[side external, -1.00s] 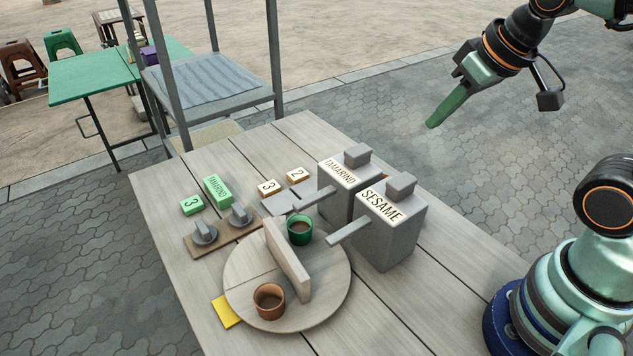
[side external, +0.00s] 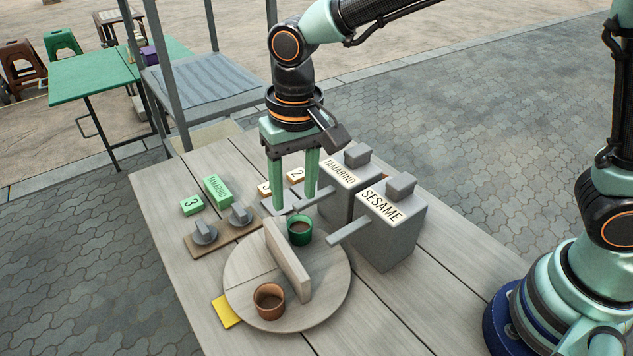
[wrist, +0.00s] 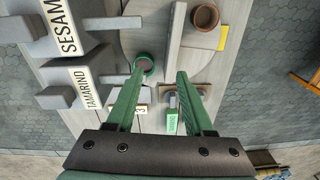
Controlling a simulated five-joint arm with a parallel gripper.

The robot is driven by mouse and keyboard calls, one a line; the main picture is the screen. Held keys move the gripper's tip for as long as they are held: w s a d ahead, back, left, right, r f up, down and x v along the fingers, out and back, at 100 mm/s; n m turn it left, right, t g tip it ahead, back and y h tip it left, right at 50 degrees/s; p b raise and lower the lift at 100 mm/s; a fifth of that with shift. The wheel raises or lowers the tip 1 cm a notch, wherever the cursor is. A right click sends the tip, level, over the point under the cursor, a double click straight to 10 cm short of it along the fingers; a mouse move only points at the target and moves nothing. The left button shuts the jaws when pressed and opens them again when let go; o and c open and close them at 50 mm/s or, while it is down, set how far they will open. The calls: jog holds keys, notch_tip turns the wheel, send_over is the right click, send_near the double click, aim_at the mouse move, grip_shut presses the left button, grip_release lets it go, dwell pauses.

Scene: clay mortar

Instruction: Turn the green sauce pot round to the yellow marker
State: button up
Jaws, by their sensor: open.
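The green sauce pot (side external: 300,231) stands upright on a round wooden turntable (side external: 335,285), on the far right side of an upright divider board (side external: 286,258). It also shows in the wrist view (wrist: 144,62), close to the left fingertip. A brown pot (side external: 269,301) stands on the other side of the divider. The yellow marker (side external: 226,312) lies flat on the table at the turntable's left edge, nearest the brown pot. My gripper (side external: 294,204) points down with its green fingers apart, above and just behind the green pot, holding nothing.
Two grey boxes labelled TAMARIND (side external: 338,177) and SESAME (side external: 384,210) stand right of the turntable, with levers reaching toward it. Two grey knobs on a brown board (side external: 222,236), a green TAMARIND block (side external: 218,190) and number tiles lie behind. The near right tabletop is clear.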

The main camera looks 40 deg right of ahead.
aim_at(286, 258)
jog(key=shift+g, duration=0.3)
jog(key=a+f, duration=0.1)
jog(key=a, duration=0.1)
jog(key=a+f, duration=0.1)
jog(key=shift+s+f, duration=0.25)
jog(key=shift+f, duration=0.05)
notch_tip(286, 258, down, 12)
jog(key=shift+r, duration=0.1)
grip_shut()
dwell(1.2)
